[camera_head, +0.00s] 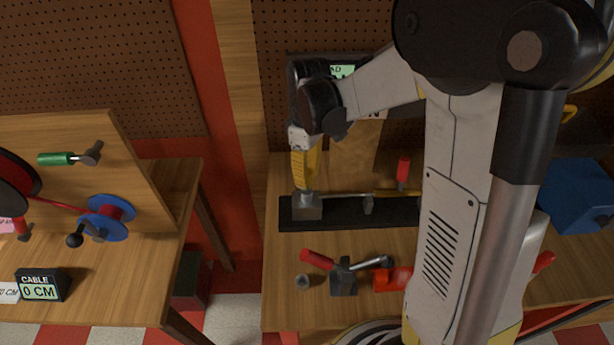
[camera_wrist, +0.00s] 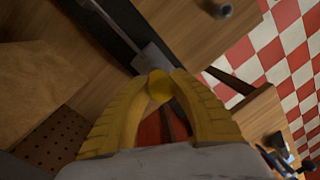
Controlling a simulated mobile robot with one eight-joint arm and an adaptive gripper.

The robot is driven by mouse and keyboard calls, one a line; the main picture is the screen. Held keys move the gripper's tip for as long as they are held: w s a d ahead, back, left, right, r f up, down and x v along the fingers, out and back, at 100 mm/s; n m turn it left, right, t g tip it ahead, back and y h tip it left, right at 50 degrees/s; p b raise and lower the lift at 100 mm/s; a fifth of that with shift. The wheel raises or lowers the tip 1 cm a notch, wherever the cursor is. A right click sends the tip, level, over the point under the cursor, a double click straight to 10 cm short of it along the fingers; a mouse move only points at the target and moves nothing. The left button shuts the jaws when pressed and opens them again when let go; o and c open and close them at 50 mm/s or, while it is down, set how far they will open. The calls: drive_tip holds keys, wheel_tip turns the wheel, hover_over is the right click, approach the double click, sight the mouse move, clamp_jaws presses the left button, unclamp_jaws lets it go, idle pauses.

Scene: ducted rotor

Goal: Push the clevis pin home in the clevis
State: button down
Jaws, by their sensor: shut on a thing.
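My gripper (camera_head: 304,184) has yellow fingers and points down at a grey metal block (camera_head: 307,207), which looks like the clevis, at the left end of a black rail (camera_head: 340,217). In the wrist view the fingertips close around a round yellow head (camera_wrist: 160,87), apparently the clevis pin's. The grey block (camera_wrist: 151,57) lies just beyond the fingertips. The pin's shank is hidden, so I cannot tell how deep it sits. A thin rod (camera_head: 345,196) runs right from the block along the rail.
A red-handled lever on a grey base (camera_head: 343,280), a small grey round part (camera_head: 302,282) and a red part (camera_head: 390,279) lie in front of the rail. A blue bin (camera_head: 575,205) stands right. A display (camera_head: 343,71) behind is partly hidden by my arm.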

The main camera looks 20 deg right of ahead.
drive_tip(key=shift+f, duration=0.25)
drive_tip(key=shift+s+f+b, duration=0.15)
drive_tip(key=shift+f+b, duration=0.2)
drive_tip(key=shift+b, duration=0.1)
drive_tip(key=c, duration=1.2)
unclamp_jaws()
wheel_tip(320, 180, up, 8)
drive_tip(key=shift+r, duration=0.25)
